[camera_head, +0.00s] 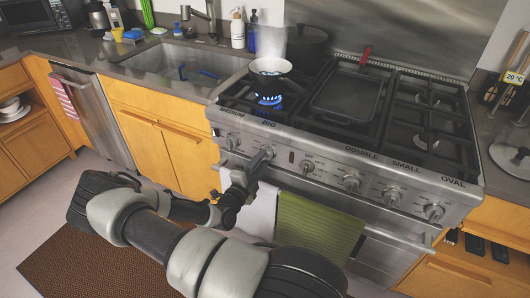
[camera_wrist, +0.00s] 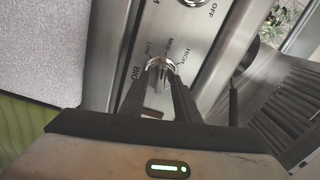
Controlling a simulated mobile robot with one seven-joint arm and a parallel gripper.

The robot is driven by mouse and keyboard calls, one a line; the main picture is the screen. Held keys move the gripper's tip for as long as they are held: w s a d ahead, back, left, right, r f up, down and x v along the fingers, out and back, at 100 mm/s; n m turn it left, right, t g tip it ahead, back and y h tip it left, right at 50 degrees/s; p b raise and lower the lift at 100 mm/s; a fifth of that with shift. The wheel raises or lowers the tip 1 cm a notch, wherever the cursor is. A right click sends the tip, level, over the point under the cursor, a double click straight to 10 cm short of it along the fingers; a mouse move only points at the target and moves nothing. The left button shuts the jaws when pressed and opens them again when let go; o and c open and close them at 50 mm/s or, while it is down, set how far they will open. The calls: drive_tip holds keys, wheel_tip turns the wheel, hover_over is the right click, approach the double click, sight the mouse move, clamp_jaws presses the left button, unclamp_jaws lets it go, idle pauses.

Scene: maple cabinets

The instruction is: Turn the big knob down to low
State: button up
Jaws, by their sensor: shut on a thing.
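The big knob (camera_wrist: 160,64) is a round metal knob on the stove's steel front panel. In the wrist view LOW, MED and HIGH are printed around it, with BIG to its lower left. My gripper (camera_wrist: 160,88) is shut on this knob, one dark finger on each side. In the head view my gripper (camera_head: 258,160) reaches the panel below the BIG label and mostly hides the knob. Which mark the knob points to cannot be told.
Other knobs line the panel, one to the left (camera_head: 232,141) and one to the right (camera_head: 306,166). A white towel (camera_head: 252,212) and a green towel (camera_head: 318,228) hang just below. A griddle (camera_head: 348,95) covers the stove's middle.

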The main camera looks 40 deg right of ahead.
drive_tip(key=n, duration=0.1)
drive_tip(key=d+n, duration=0.1)
drive_tip(key=n, duration=0.1)
drive_tip(key=shift+w+d+r+n, duration=0.2)
drive_tip(key=shift+w+r+n, duration=0.05)
drive_tip(key=shift+r+n, duration=0.1)
drive_tip(key=n, duration=0.4)
drive_tip(key=o, duration=0.8)
drive_tip(key=shift+c, duration=0.2)
drive_tip(key=shift+a, duration=0.1)
drive_tip(key=shift+s+a+f+p, duration=0.25)
drive_tip(key=shift+s+a+p, duration=0.1)
drive_tip(key=shift+a, duration=0.35)
drive_tip(key=p+v, duration=0.1)
drive_tip(key=v, duration=0.8)
drive_tip(key=shift+a, duration=0.4)
